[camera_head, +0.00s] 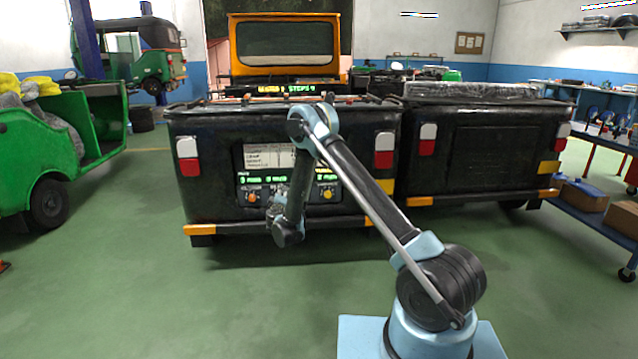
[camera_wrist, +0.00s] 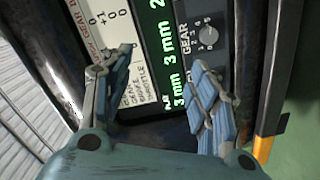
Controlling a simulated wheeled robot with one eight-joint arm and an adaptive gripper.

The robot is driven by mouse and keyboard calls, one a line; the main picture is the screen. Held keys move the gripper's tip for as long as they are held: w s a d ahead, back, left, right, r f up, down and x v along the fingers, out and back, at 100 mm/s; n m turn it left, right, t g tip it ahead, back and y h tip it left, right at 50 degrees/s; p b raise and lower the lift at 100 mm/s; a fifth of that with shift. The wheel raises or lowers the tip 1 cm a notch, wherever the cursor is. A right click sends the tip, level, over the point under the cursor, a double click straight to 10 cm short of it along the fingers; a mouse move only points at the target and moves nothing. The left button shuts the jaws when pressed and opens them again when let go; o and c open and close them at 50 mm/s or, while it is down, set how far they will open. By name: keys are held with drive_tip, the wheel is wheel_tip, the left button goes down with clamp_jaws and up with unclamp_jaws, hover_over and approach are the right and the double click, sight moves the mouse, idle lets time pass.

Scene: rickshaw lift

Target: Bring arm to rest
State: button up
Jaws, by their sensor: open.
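My gripper (camera_wrist: 162,82) is open in the wrist view, its two blue-padded fingers spread apart with nothing between them. Behind the fingers is a control panel (camera_wrist: 140,40) with a white printed label, a green lit readout and a grey GEAR knob (camera_wrist: 208,37). I cannot tell the exact gap to the panel. In the head view my arm bends up and then hangs down in front of the black vehicle rear (camera_head: 215,150). The panel (camera_head: 265,157) there is partly hidden by my arm. The fingers are hard to make out in that view.
An orange knob (camera_head: 252,197) and a yellow knob (camera_head: 327,194) sit low on the panel. A second black vehicle body (camera_head: 485,150) stands right. A green vehicle (camera_head: 95,130) stands left, a blue cart (camera_head: 590,205) far right. The green floor (camera_head: 120,290) at front left is clear.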

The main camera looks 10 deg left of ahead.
drive_tip(key=d+r+m+g+h, duration=0.1)
drive_tip(key=d+r+m+h, duration=0.15)
drive_tip(key=d+r, duration=0.6)
drive_tip(key=d+r+m+g+h, duration=0.25)
drive_tip(key=d+r, duration=0.35)
drive_tip(key=d, duration=0.5)
drive_tip(key=s+d+r+m+g+h, duration=0.1)
drive_tip(key=s+d+r, duration=0.25)
drive_tip(key=d, duration=0.35)
drive_tip(key=s+d+r+m+g, duration=0.1)
drive_tip(key=s+d+r+m, duration=0.1)
drive_tip(key=s+d, duration=0.35)
drive_tip(key=s+d+r+m+g+h, duration=0.1)
drive_tip(key=s+d+r+g, duration=0.15)
drive_tip(key=d, duration=0.45)
drive_tip(key=s+d+m+g, duration=0.2)
drive_tip(key=s+d, duration=0.4)
drive_tip(key=s, duration=0.5)
drive_tip(key=s+d+m+g, duration=0.1)
drive_tip(key=s+d, duration=0.4)
drive_tip(key=s, duration=0.6)
drive_tip(key=s+f+m+g+y, duration=0.1)
drive_tip(key=s+f, duration=0.3)
drive_tip(key=s, duration=0.7)
drive_tip(key=s+f+m+g+y, duration=0.1)
drive_tip(key=s+f+g+y, duration=0.2)
drive_tip(key=s, duration=0.9)
wheel_tip(320, 180, down, 2)
drive_tip(key=shift+s, duration=0.25)
drive_tip(key=shift+a, duration=0.1)
